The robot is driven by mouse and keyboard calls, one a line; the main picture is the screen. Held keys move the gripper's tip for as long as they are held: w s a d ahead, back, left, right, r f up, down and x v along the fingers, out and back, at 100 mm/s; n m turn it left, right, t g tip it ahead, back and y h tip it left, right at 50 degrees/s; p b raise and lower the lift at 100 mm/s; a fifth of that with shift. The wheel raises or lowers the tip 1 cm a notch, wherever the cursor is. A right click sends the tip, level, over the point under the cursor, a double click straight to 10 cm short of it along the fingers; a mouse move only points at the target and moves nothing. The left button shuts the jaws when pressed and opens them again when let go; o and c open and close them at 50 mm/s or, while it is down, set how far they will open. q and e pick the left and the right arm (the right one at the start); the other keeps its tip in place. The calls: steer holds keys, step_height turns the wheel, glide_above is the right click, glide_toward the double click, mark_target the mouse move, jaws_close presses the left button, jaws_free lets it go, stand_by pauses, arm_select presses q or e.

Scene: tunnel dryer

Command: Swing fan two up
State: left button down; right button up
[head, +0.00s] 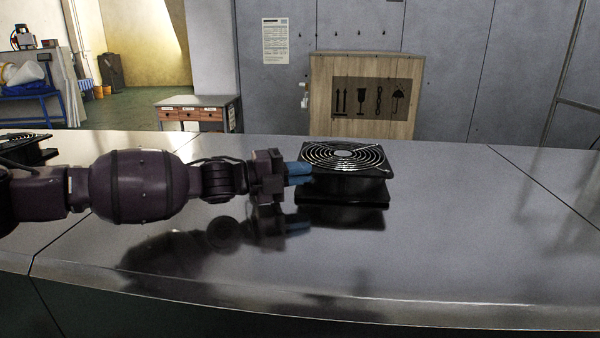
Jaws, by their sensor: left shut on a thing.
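A black square fan (345,180) with a round bright wire guard on top lies flat, guard facing up, on the shiny metal surface in the middle of the head view. A flat black base (350,202) shows under it. My left gripper (299,173), with blue fingertips, reaches in from the left and is shut on the fan's left edge. The exact grip is small and partly hidden. A second black fan (28,148) shows in part at the left edge, behind my arm. I see no number on either fan. My right gripper is not in view.
The reflective metal top (450,245) is clear to the right and in front of the fan. Beyond its far edge stand a wooden crate (320,85) and a small drawer table (200,103). Grey wall panels (450,70) close off the back.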

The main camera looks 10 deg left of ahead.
arm_select(q)
steer(key=shift+w+r+p, duration=0.25)
steer(key=shift+r+p, duration=0.1)
steer(key=shift+r, duration=0.6)
steer(key=r+p, duration=0.1)
steer(key=w+r+p, duration=0.1)
steer(key=r, duration=0.1)
steer(key=w+r+p, duration=0.1)
steer(key=shift+r, duration=0.25)
steer(key=w+r+p, duration=0.2)
steer(key=r, duration=0.1)
steer(key=shift+w+p, duration=0.3)
steer(key=shift+w, duration=0.1)
steer(key=shift+w+r, duration=0.65)
steer(key=shift+w, duration=0.05)
